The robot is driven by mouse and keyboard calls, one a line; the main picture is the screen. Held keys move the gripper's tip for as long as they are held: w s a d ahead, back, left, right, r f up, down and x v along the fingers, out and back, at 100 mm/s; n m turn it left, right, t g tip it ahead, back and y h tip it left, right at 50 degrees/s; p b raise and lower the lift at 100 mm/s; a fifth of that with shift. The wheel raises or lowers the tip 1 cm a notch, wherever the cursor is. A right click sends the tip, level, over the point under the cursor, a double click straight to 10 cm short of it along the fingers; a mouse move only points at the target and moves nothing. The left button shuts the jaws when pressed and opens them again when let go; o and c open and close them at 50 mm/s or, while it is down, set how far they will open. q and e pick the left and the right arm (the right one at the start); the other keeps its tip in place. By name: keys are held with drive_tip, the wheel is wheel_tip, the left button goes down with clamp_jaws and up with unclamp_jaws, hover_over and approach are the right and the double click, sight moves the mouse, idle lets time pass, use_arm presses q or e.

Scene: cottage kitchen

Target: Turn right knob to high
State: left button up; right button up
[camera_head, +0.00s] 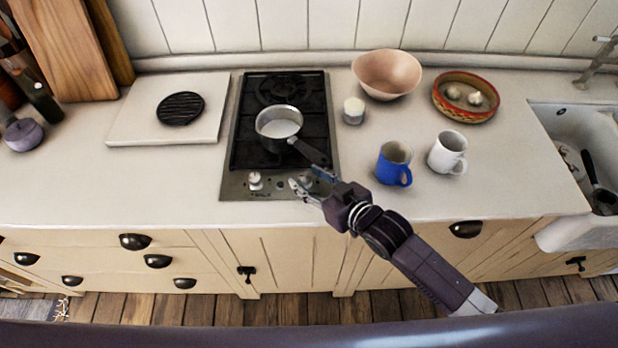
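The stove (232,178) is a black two-burner hob with a steel front strip. Its left knob (255,180) is pale and in clear view. The right knob (305,181) is partly hidden by my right gripper (306,179). The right gripper's fingers are spread apart, around or just above the right knob; I cannot tell whether they touch it. The knob's pointer setting cannot be made out. My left gripper is not in view.
A saucepan (279,122) with pale contents sits on the front burner, its dark handle (310,152) reaching toward my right gripper. A white jar (354,110), blue mug (393,165), white mug (447,152) and pink bowl (386,72) stand right.

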drive_tip(key=shift+s+d, duration=0.1)
drive_tip(key=v, duration=1.1)
drive_tip(key=shift+s+d+r, duration=0.1)
drive_tip(key=shift+s+d, duration=0.1)
drive_tip(key=shift+s, duration=0.1)
